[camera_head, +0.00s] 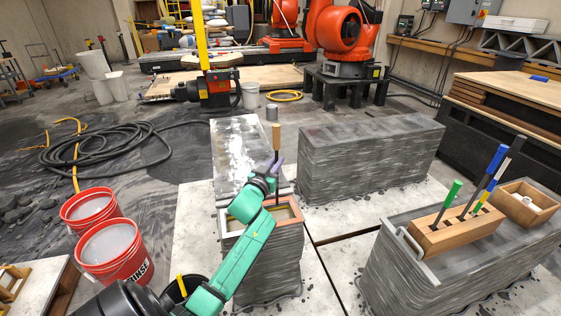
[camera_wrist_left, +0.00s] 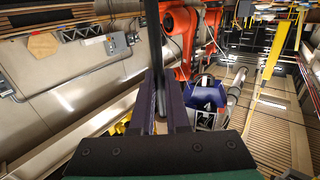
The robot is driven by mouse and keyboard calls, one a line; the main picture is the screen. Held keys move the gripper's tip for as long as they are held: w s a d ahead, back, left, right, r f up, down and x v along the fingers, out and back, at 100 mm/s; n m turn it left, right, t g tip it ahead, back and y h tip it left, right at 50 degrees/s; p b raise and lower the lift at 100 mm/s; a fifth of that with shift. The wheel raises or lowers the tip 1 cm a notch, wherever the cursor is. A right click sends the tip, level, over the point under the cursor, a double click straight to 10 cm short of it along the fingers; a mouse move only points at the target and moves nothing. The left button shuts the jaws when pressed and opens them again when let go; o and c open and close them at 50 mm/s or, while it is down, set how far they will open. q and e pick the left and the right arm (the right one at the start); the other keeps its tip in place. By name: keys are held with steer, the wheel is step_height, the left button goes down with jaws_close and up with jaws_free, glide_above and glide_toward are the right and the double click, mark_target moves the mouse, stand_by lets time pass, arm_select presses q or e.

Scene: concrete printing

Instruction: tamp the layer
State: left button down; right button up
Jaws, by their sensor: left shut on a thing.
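My left gripper (camera_head: 277,165), on the green arm, is shut on a thin upright tool (camera_head: 276,137) with a light wooden handle above the jaws and a dark shaft. In the left wrist view the purple-grey fingers (camera_wrist_left: 166,105) close around the dark shaft (camera_wrist_left: 153,50). Below the gripper in the head view is a wooden frame (camera_head: 228,213) on top of a layered grey concrete block (camera_head: 272,268). A tan surface shows inside the frame, partly hidden by my arm. The tool's lower end is hidden, so contact with the layer cannot be told. My right gripper is out of view.
A wooden holder (camera_head: 440,236) with several coloured-handled tools and a wooden box (camera_head: 527,205) stand on the right block. Red buckets (camera_head: 112,250) are at left.

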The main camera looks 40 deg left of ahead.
arm_select(q)
steer(key=shift+f+b, duration=3.1)
steer(key=shift+f, duration=0.85)
step_height(320, 180, up, 9)
steer(key=p, duration=0.8)
steer(key=shift+f+p, duration=0.2)
steer(key=shift+p, duration=0.1)
steer(key=shift+f, duration=0.2)
